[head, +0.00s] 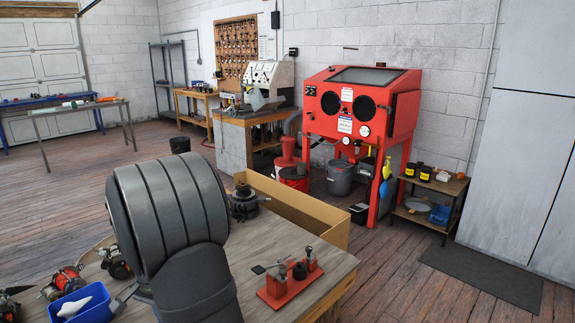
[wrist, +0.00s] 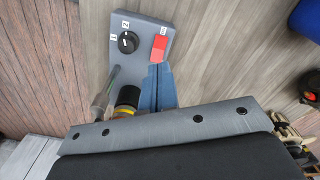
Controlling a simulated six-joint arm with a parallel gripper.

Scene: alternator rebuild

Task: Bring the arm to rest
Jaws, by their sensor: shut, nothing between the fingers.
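My gripper (wrist: 159,68) shows in the wrist view as two blue-grey fingers side by side, shut and empty. Their tips overlap the lower edge of a grey control box (wrist: 143,62) with a black dial marked 1 and 2 and a red switch (wrist: 159,47). I cannot tell whether they touch it. In the head view my dark grey arm fills the lower left middle over the workbench (head: 262,245); the gripper itself is hidden there.
Beside the fingers are a dark cylinder with a yellow band (wrist: 128,100) and a thin rod (wrist: 104,98). On the bench are a red fixture (head: 277,285), a dark round part (head: 243,203), a blue bin (head: 88,302) and alternator parts (head: 66,281). A red blast cabinet (head: 361,105) stands behind.

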